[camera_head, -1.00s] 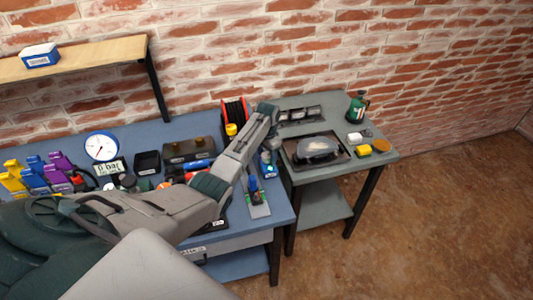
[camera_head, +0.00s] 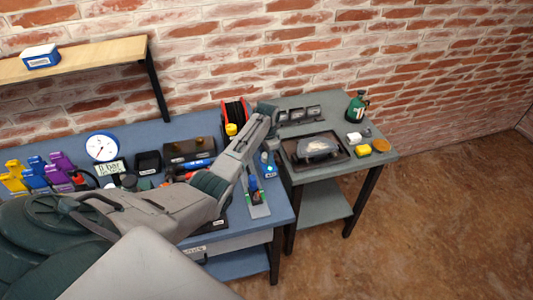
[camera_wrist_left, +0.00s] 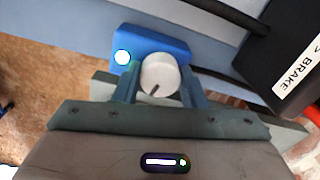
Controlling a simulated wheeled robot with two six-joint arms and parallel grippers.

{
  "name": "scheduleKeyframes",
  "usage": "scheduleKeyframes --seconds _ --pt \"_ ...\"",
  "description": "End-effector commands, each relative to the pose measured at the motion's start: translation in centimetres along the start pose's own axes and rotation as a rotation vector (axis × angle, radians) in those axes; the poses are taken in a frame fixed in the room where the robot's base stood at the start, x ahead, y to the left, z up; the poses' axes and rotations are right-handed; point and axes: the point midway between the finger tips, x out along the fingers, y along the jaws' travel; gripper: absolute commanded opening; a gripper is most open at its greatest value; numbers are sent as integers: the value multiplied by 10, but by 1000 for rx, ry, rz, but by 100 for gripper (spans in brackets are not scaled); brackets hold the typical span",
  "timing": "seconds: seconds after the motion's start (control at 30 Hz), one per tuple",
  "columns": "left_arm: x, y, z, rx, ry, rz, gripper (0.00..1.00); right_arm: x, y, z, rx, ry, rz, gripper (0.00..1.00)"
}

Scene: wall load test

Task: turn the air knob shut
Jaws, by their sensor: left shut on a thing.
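The white air knob (camera_wrist_left: 160,74) has a dark pointer mark and sits on a blue box (camera_wrist_left: 175,45). A round green-white light (camera_wrist_left: 122,57) glows on that box. My left gripper (camera_wrist_left: 163,88) is shut on the knob, one finger on each side of it. In the head view the blue box (camera_head: 268,165) stands at the right end of the blue bench, and my left arm reaches over to it. The fingers and knob are hidden there behind my arm. The pressure gauge (camera_head: 102,147) stands at the left. My right gripper is not in view.
A black block labelled BRAKE (camera_wrist_left: 290,65) is close on the right in the wrist view. A red and black reel (camera_head: 235,113) stands behind my arm. A grey side table (camera_head: 375,160) holds a dark tray and a green bottle (camera_head: 357,106).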

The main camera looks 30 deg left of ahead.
Motion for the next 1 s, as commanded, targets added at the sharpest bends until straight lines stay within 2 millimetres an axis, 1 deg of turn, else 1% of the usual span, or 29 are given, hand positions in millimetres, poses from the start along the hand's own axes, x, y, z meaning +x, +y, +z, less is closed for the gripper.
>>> scheduleKeyframes --seconds 0.1,0.4,1.0 --pt "-3 0 0 103 2 0 15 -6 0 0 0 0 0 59" --pt "-2 -1 0 388 9 0 15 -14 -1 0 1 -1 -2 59" --pt "-2 -3 -1 955 22 -3 15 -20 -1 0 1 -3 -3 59"
